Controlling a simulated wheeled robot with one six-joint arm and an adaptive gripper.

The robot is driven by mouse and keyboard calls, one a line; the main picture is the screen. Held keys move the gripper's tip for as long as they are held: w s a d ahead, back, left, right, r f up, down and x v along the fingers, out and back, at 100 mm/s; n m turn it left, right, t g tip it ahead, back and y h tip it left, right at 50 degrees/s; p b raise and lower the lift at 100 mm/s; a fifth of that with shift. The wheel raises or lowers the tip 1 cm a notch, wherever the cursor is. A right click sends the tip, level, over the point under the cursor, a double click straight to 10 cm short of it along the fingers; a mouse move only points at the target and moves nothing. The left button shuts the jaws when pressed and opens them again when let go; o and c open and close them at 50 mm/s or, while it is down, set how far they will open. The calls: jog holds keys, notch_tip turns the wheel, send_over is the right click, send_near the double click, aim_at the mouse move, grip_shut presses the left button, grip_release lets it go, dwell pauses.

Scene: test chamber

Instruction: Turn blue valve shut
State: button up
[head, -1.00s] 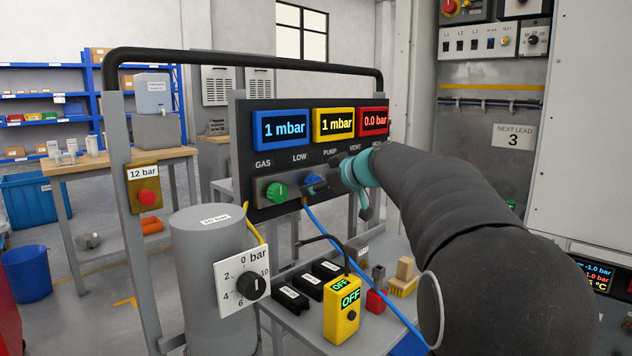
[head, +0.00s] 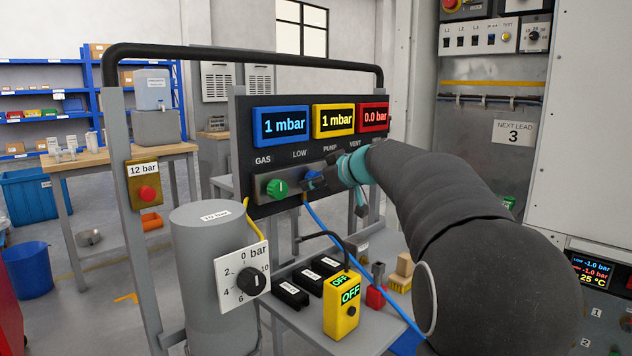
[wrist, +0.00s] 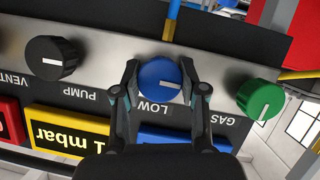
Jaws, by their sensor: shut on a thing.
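The blue valve (wrist: 160,78) is a round knob with a white mark, on a grey strip above the label LOW in the wrist view. In the head view the blue valve (head: 311,174) is partly hidden by my gripper (head: 318,184). In the wrist view my gripper (wrist: 157,92) has one finger on each side of the blue knob and is shut on it. The knob's white mark points to the right in the wrist view. A blue hose (head: 330,240) hangs below the valve in the head view.
A green knob (wrist: 260,98) and a black knob (wrist: 50,58) flank the blue one. The blue display (head: 282,126) and yellow display (head: 333,121) read 1 mbar; the red display (head: 373,118) reads 0.0 bar. A yellow box (head: 343,305) showing OFF stands below.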

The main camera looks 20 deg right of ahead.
jog(key=m+g+y+b, duration=0.1)
jog(key=m, duration=0.1)
jog(key=shift+d+m+y, duration=0.1)
jog(key=shift+m+y, duration=0.2)
jog(key=m+y, duration=0.2)
jog(key=m, duration=0.1)
jog(key=shift+g+b, duration=0.4)
jog(key=m+y, duration=0.2)
jog(key=m, duration=0.1)
jog(key=shift+m+y, duration=0.9)
jog(key=shift+m, duration=1.1)
jog(key=o, duration=1.1)
jog(key=shift+o, duration=0.2)
jog(key=shift+d, duration=0.1)
